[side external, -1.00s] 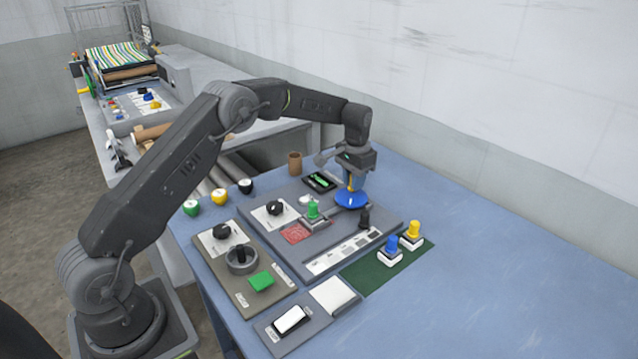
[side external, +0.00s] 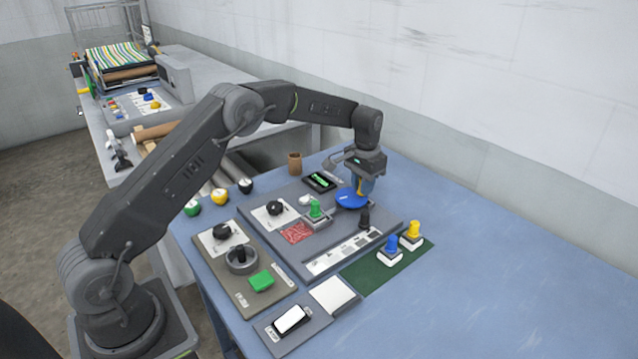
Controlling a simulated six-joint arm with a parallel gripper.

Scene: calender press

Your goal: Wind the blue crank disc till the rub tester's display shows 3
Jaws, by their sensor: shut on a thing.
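The blue crank disc (side external: 350,199) lies flat near the back right of the grey rub tester panel (side external: 345,240). My gripper (side external: 363,190) points down at the right part of the disc and is shut on what looks like its handle, which the fingers mostly hide. The rub tester's small black display (side external: 320,181) stands behind and left of the disc. It shows green marks, too small to read.
A green-topped rubbing block (side external: 315,209) sits left of the disc, and a black knob (side external: 364,219) stands just in front of it. Blue (side external: 392,247) and yellow (side external: 413,231) stampers stand on a dark green mat. The blue table is clear at right.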

